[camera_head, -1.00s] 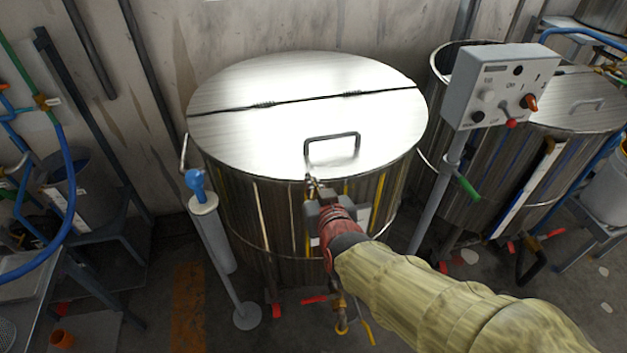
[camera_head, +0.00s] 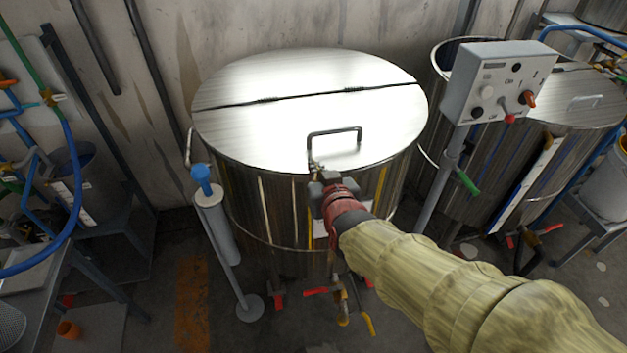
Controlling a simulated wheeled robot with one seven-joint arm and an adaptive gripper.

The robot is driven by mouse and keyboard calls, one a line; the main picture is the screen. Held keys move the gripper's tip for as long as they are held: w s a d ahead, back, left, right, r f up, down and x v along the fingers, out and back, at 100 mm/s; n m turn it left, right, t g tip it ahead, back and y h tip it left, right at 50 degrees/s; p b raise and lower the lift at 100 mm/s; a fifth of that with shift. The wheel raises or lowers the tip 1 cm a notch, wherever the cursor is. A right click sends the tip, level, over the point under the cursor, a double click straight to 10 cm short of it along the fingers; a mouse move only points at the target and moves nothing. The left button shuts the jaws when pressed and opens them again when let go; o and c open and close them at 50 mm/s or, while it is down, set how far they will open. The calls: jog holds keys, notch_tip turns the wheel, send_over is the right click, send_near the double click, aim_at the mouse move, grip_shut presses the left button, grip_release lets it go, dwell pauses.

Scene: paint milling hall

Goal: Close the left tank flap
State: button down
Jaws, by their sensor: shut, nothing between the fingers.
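The left tank (camera_head: 280,215) is a round steel drum in the middle of the head view. Its hinged flap (camera_head: 265,130) lies flat and level with the fixed rear half of the lid (camera_head: 310,72), so the flap is down. A dark bent handle (camera_head: 334,132) stands up near the flap's front edge. My gripper (camera_head: 316,170) is at the front rim of the tank, just below and left of the handle, with its fingers shut and empty. I cannot tell whether the fingertips touch the flap's edge.
A control box on a post (camera_head: 500,80) stands right of the tank, before a second steel tank (camera_head: 575,100). A post with a blue top (camera_head: 203,180) stands close at the left. Blue hoses and a bench (camera_head: 45,285) fill the far left.

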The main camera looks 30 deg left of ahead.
jog(key=s+d+f, duration=0.5)
jog(key=f, duration=0.1)
jog(key=shift+s+d+p, duration=0.15)
jog(key=shift+d+p, duration=0.25)
jog(key=shift+p, duration=0.05)
jog(key=s+d+f+g+h, duration=0.3)
jog(key=s+d+f+g, duration=0.15)
jog(key=f, duration=0.35)
jog(key=s+d+h, duration=0.2)
jog(key=s+d, duration=0.1)
jog(key=d, duration=0.4)
jog(key=d+r+m+h, duration=0.1)
jog(key=d+r+m, duration=0.2)
jog(key=d, duration=0.8)
jog(key=s+d+r+m+h, duration=0.1)
jog(key=d+r+m+h, duration=0.1)
jog(key=d+r, duration=0.5)
jog(key=s+d+r+m+h, duration=0.1)
jog(key=d+r+m, duration=0.3)
jog(key=d, duration=1.1)
jog(key=shift+d+r+m+t+h, duration=0.2)
jog(key=shift+r+m+t+h, duration=0.1)
jog(key=shift+r+t+h, duration=0.25)
jog(key=shift+r, duration=0.15)
